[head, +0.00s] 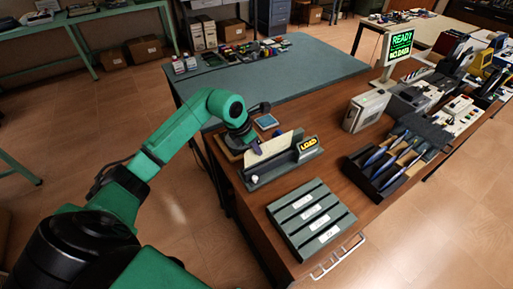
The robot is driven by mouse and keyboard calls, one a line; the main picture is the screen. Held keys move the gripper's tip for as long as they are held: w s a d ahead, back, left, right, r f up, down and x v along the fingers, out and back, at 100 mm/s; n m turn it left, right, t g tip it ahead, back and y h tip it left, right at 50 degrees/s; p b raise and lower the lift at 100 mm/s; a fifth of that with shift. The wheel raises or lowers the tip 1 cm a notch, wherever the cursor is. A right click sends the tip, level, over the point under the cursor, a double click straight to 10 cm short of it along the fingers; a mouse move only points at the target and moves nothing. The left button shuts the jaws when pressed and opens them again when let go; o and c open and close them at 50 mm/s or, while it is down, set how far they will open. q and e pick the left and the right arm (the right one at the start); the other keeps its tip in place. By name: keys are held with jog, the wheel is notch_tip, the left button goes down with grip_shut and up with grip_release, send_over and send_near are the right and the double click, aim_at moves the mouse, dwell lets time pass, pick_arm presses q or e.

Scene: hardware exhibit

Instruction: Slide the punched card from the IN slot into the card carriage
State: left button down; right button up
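The cream punched card (272,147) stands on edge at the long grey carriage (268,177), which has a lit yellow LOAD sign at its right end. I cannot tell how deep the card sits in it. My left gripper (255,147) is at the card's left end, with a dark purple finger against or just in front of the card. The far finger is hidden, so whether it is shut on the card is unclear. A grey rack (311,217) with several slots and white labels lies nearer; the labels are too small to read. My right gripper is out of view.
A tool holder (377,178) with blue-handled tools and a beige box (366,110) stand right of the carriage. A screen (398,45) reads READY, NO DATA. A small blue-topped item (266,121) lies behind the card. The teal table (300,75) behind has bare room.

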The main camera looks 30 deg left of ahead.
aim_at(259, 161)
pick_arm(q)
jog(key=shift+w, duration=0.15)
dwell(0.3)
jog(key=shift+f+b, duration=0.3)
jog(key=shift+b, duration=0.1)
jog(key=shift+f+b, duration=0.15)
jog(key=shift+b, duration=0.15)
dwell(0.6)
jog(key=shift+f+b, duration=1.8)
jog(key=shift+f, duration=0.25)
